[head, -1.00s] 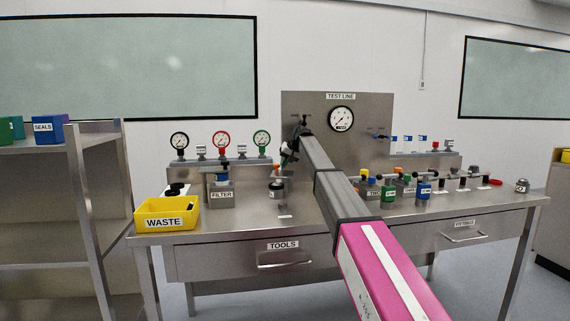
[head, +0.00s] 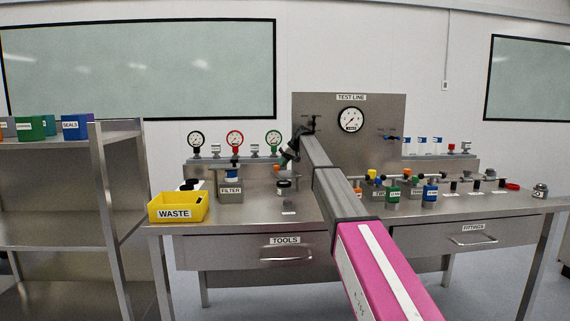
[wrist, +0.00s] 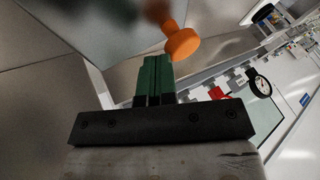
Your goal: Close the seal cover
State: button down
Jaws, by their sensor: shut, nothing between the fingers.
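My gripper (head: 283,161) is over the bench, left of the test line panel, pointing down and left. In the wrist view its green fingers (wrist: 155,78) are shut together with nothing between them. An orange knob (wrist: 183,43) on a blurred stem is just beyond the fingertips, to their right and apart from them in the picture. A small orange spot (head: 277,168) shows by the gripper in the head view. A small dark-topped metal vessel (head: 284,188) stands on the bench below. I cannot make out clearly which part is the seal cover or how far open it is.
A yellow waste bin (head: 178,207) and the filter stand (head: 231,188) are on the left of the bench. Gauges (head: 235,138) line the back. Several coloured valves and fittings (head: 393,194) stand to the right. A shelf (head: 60,150) with bins is at far left. The bench front is mostly clear.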

aim_at(277, 175)
jog(key=shift+s+a+n+g, duration=0.4)
jog(key=shift+s+a+n, duration=0.2)
jog(key=shift+n, duration=0.2)
jog(key=s, duration=0.1)
jog(key=s+a, duration=0.1)
jog(key=s, duration=0.1)
jog(key=shift+s, duration=0.15)
jog(key=shift+s+a, duration=0.1)
jog(key=shift+s, duration=1.05)
jog(key=shift+n+g, duration=0.5)
jog(key=shift+n, duration=0.1)
jog(key=shift+s+d, duration=0.25)
jog(key=shift+s, duration=0.85)
jog(key=shift+s+d, duration=0.25)
jog(key=shift+s, duration=0.8)
jog(key=shift+d, duration=0.15)
